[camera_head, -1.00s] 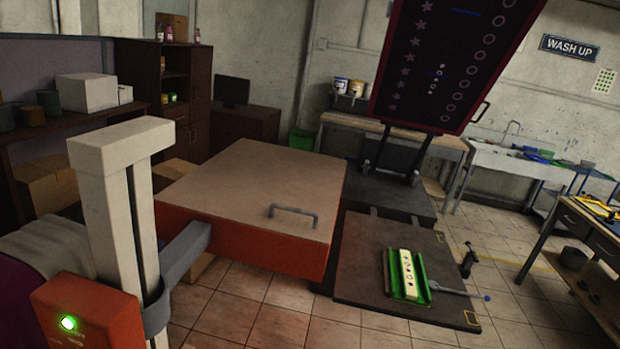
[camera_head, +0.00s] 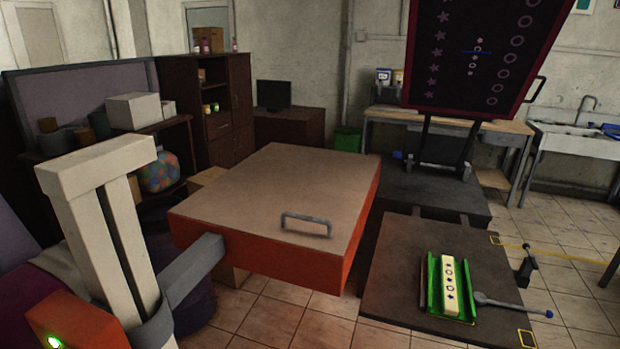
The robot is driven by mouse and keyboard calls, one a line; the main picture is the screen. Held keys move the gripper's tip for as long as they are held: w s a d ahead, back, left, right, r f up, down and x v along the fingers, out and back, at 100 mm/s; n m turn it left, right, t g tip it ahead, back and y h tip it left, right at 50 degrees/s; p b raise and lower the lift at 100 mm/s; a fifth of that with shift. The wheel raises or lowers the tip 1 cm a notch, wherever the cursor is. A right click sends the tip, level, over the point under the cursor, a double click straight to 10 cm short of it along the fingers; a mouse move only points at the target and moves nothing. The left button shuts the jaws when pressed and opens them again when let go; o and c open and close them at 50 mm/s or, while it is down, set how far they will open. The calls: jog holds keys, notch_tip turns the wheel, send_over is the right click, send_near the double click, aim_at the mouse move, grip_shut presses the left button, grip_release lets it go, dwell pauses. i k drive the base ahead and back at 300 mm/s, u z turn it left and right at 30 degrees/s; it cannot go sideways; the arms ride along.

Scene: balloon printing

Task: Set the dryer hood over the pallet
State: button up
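The dryer hood (camera_head: 275,190) is a wide flat box with a tan top and orange sides, carrying a grey handle (camera_head: 306,225) near its front right edge. A grey bracket joins it to a pale post (camera_head: 95,210) on the left. The hood stands to the left of the dark pallet (camera_head: 400,270), its right edge close to the pallet's left edge in the picture. On the pallet lies a green tray (camera_head: 432,290) holding a pale strip (camera_head: 450,285) with printed marks. My gripper is not in the picture.
A dark framed screen (camera_head: 480,50) stands raised behind the pallet. A grey lever with a blue tip (camera_head: 549,314) reaches right from the tray. An orange box with a green light (camera_head: 54,342) is at lower left. Tiled floor is clear at right.

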aim_at(297, 215)
jog(key=u, duration=0.45)
jog(key=i, duration=1.6)
jog(key=z, duration=0.5)
